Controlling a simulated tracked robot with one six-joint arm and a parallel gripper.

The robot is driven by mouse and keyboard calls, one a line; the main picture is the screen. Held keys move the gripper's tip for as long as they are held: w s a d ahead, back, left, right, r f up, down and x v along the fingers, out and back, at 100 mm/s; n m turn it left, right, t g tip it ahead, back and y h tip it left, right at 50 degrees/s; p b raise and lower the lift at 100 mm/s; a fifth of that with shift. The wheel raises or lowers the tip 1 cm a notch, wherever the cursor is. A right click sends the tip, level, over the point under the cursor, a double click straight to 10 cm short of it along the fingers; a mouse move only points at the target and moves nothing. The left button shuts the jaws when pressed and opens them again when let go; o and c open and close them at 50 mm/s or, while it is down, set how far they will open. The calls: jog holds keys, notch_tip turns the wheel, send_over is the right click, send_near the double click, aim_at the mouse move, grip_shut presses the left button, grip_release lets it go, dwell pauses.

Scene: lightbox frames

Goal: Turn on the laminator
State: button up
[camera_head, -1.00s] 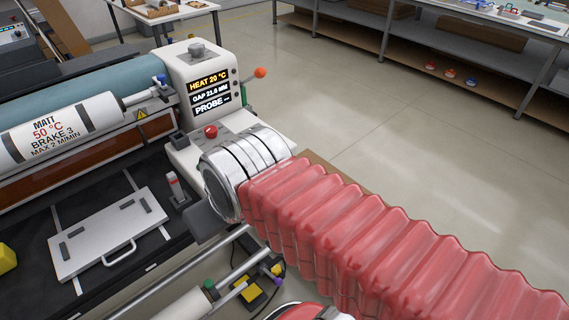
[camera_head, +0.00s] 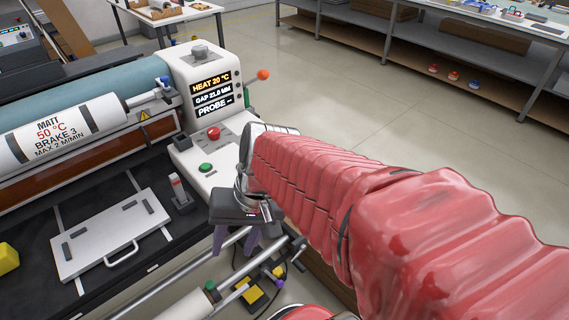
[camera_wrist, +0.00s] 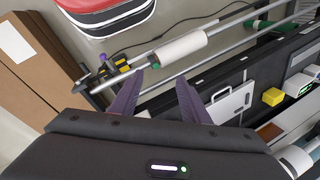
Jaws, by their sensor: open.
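The laminator's control head (camera_head: 190,75) stands at its right end and shows "HEAT 20 °C", "GAP 21,0 MM" and "PROBE --". On the pale panel below it are a red button (camera_head: 213,133), a green button (camera_head: 205,167) and a dark switch-like piece (camera_head: 181,141). My gripper (camera_head: 235,243) is in front of the panel, near its front edge, fingers pointing down and apart from both buttons. It is open and empty; the wrist view shows its two purple fingers spread (camera_wrist: 162,76). My red-sleeved arm hides the panel's right part.
A white plate with a handle (camera_head: 110,235) and a yellow block (camera_head: 8,258) lie on the dark bed. Rails and a white roll (camera_head: 180,303) run below my gripper. Open floor (camera_head: 350,110) lies to the right.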

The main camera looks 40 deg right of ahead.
jog(key=w+d+f+m+t+y, duration=0.3)
jog(key=w+d+m+t, duration=0.15)
jog(key=d+m, duration=0.35)
jog(key=w+d+f+m+t+y, duration=0.3)
jog(key=d+m+t+y, duration=0.15)
jog(key=m, duration=0.55)
jog(key=s+d+f+m+t+h, duration=0.1)
jog(key=d+m+t+h, duration=0.1)
jog(key=d, duration=0.4)
jog(key=s+d+f+m+t+h, duration=0.2)
jog(key=d+m+h, duration=0.3)
jog(key=d+m, duration=0.1)
jog(key=s+d+f+m+t+h, duration=0.1)
jog(key=d+f+m+t+h, duration=0.1)
jog(key=d, duration=0.5)
jog(key=shift+s+m+t+h, duration=0.2)
jog(key=shift+m+t+h, duration=0.4)
jog(key=shift+m, duration=0.5)
jog(key=shift+d+f, duration=0.1)
jog(key=w, duration=1.3)
jog(key=shift+w+a, duration=0.2)
jog(key=shift+w, duration=0.2)
jog(key=shift+c, duration=0.5)
